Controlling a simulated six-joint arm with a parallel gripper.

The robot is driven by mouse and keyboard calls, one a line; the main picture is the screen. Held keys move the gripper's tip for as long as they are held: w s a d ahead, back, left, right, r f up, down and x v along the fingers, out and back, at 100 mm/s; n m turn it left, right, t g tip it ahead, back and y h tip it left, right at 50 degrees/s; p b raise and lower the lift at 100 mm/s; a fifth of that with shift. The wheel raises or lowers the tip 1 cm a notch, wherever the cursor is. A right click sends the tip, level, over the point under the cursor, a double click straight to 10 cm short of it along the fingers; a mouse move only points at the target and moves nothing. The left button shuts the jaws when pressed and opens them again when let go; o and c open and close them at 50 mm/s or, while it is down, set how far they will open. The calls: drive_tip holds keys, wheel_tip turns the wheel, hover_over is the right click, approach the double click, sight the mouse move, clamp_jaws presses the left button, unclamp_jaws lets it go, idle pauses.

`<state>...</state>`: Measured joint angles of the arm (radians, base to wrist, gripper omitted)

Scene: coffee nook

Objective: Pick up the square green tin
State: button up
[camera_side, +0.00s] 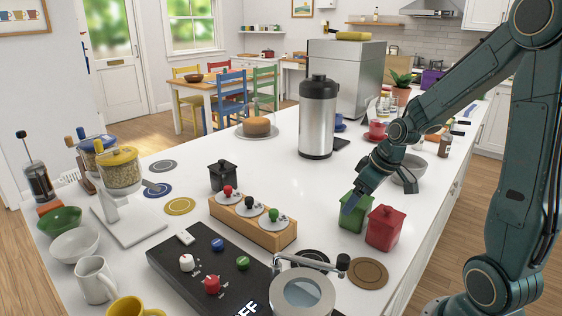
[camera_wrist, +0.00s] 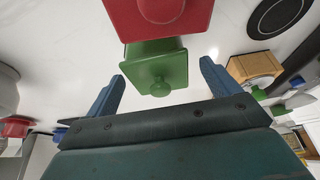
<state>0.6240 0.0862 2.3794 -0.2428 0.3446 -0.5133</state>
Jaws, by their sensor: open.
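The square green tin (camera_side: 355,216) stands upright on the white counter, with a lid and round knob. It also shows in the wrist view (camera_wrist: 158,66), just ahead of my gripper. My gripper (camera_wrist: 160,82) is open and empty, with one blue finger to each side of the tin's near end. In the side view my gripper (camera_side: 352,203) is low over the green tin and hides part of its top. I cannot tell whether a finger touches it. A red square tin (camera_side: 385,230) stands close beside the green one, to its right in the side view.
A black square tin (camera_side: 223,178) and a wooden rack (camera_side: 252,223) with several knobbed tools are left. A brown round mat (camera_side: 368,273) lies in front of the red tin. Bare counter lies left of the green tin.

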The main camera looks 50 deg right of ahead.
drive_tip(key=shift+x, duration=1.75)
drive_tip(key=c, duration=1.2)
